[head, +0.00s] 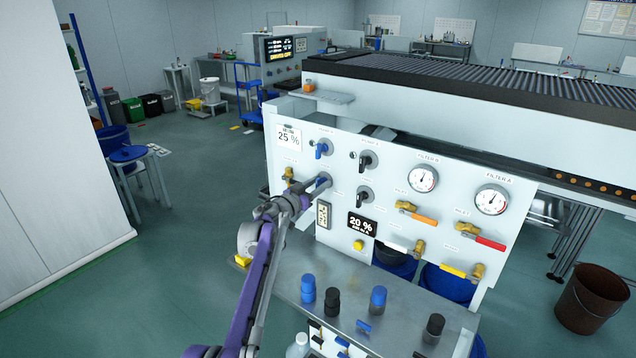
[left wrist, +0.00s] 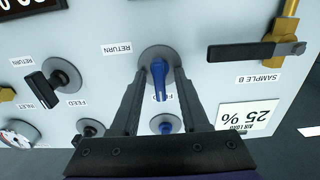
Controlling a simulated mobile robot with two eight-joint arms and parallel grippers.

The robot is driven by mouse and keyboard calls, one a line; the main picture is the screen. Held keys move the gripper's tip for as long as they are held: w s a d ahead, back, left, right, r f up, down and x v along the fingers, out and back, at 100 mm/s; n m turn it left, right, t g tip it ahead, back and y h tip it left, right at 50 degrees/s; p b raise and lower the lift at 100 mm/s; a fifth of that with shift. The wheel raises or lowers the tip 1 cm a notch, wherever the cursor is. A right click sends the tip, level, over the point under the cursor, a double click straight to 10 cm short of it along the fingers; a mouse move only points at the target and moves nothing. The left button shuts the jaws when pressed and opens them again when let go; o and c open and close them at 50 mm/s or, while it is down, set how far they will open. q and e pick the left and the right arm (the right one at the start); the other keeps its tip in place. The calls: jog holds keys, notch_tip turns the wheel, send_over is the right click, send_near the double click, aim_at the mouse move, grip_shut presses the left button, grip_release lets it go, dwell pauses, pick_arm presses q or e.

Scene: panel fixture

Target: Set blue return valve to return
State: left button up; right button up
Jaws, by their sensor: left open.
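The lower blue valve (head: 323,181) is on the white panel, with my left gripper (head: 308,192) at it. In the left wrist view, which is upside down, this valve (left wrist: 159,76) has a blue handle on a grey round base. The handle points down in that picture, towards a label partly hidden that starts with F. A RETURN label (left wrist: 117,48) is beside the base. My left gripper (left wrist: 157,78) is open, with one finger on each side of the handle. Contact cannot be told. My right gripper is not in view.
Another blue valve (head: 321,149) is just above on the panel. Black valves (head: 366,160), gauges (head: 423,179) and coloured lever handles are to the right. A shelf (head: 400,310) below carries blue and black knobs. A black lever (left wrist: 255,50) shows in the left wrist view.

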pick_arm(q)
jog(key=shift+c, duration=0.2)
grip_shut()
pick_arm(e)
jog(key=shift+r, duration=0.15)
pick_arm(q)
jog(key=m+p, duration=0.1)
jog(key=m, duration=0.2)
jog(key=shift+d+m, duration=0.1)
jog(key=shift+m, duration=0.3)
jog(key=m+p, duration=0.1)
jog(key=m, duration=0.4)
jog(key=shift+s+m, duration=0.1)
jog(key=shift+m, duration=0.2)
jog(key=m+p, duration=0.1)
jog(key=m, duration=0.3)
jog(key=shift+d, duration=0.1)
jog(key=shift+f+m+p, duration=0.2)
jog(key=shift+m+p, duration=0.2)
jog(key=shift+m, duration=1.8)
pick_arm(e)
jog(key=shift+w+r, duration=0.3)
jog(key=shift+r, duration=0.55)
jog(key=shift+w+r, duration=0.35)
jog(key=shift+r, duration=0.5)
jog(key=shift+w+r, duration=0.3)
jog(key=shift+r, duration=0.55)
